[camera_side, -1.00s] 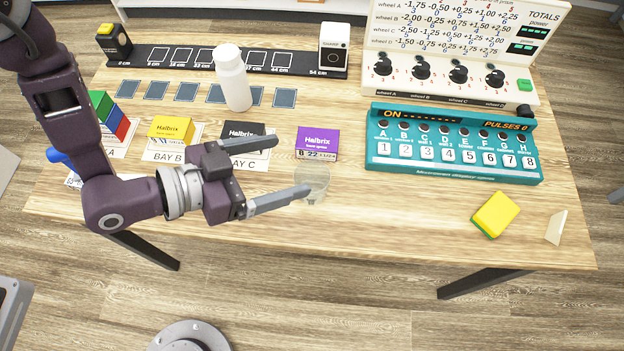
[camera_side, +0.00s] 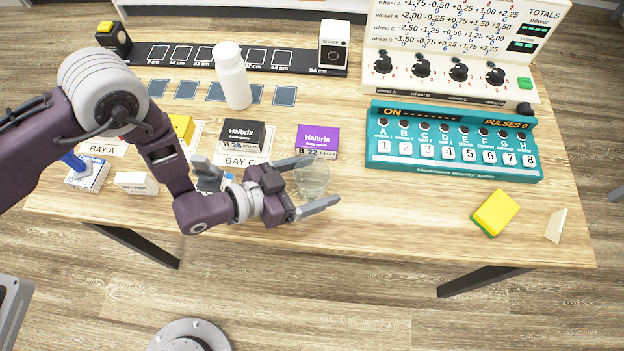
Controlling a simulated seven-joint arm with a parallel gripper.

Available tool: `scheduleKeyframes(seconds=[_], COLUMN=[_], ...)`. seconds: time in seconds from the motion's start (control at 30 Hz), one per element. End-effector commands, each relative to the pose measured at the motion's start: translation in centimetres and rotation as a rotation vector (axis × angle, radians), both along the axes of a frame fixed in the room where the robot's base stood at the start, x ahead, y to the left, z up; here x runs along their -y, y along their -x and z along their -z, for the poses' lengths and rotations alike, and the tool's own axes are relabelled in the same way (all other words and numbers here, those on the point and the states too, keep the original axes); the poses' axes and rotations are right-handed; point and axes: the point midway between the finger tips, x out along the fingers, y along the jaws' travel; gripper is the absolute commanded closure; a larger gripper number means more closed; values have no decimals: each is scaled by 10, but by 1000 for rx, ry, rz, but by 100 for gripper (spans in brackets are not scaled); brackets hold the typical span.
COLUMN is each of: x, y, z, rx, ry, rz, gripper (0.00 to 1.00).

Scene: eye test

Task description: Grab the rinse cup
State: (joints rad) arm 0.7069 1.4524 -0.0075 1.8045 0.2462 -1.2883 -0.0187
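The rinse cup appears to be the clear, see-through cup (camera_side: 312,178) on the wooden table, just below the purple box. My gripper (camera_side: 326,181) is open, its two grey fingers pointing right. One finger passes at the cup's upper left side and the other lies below the cup, so the cup stands between them or close to it. I cannot tell whether either finger touches the cup. The cup's faint outline blends with the table.
Behind the cup are a purple box (camera_side: 317,140) and a black box (camera_side: 242,135). A white bottle (camera_side: 232,78) stands further back. A teal button panel (camera_side: 452,143) is at the right, with a yellow sponge (camera_side: 495,212) in front. The table between cup and sponge is clear.

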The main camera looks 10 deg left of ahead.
Motion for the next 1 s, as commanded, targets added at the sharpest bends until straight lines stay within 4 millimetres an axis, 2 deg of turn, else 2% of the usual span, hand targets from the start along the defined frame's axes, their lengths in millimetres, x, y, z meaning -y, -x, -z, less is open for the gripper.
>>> scheduleKeyframes(seconds=[0.03, 0.2, 0.3, 0.57, 0.67, 0.9, 1.0], x=[0, 0, 0, 0, 0, 0, 0], y=[0, 0, 0, 0, 0, 0, 0], z=[0, 0, 0, -5, -19, -79, -94], rx=[0, 0, 0, 0, 0, 2, 1], ry=[0, 0, 0, 1, 2, 3, 2], rz=[0, 0, 0, 0, 0, 0, 0], gripper=[28, 62, 78, 78, 78, 78, 78])
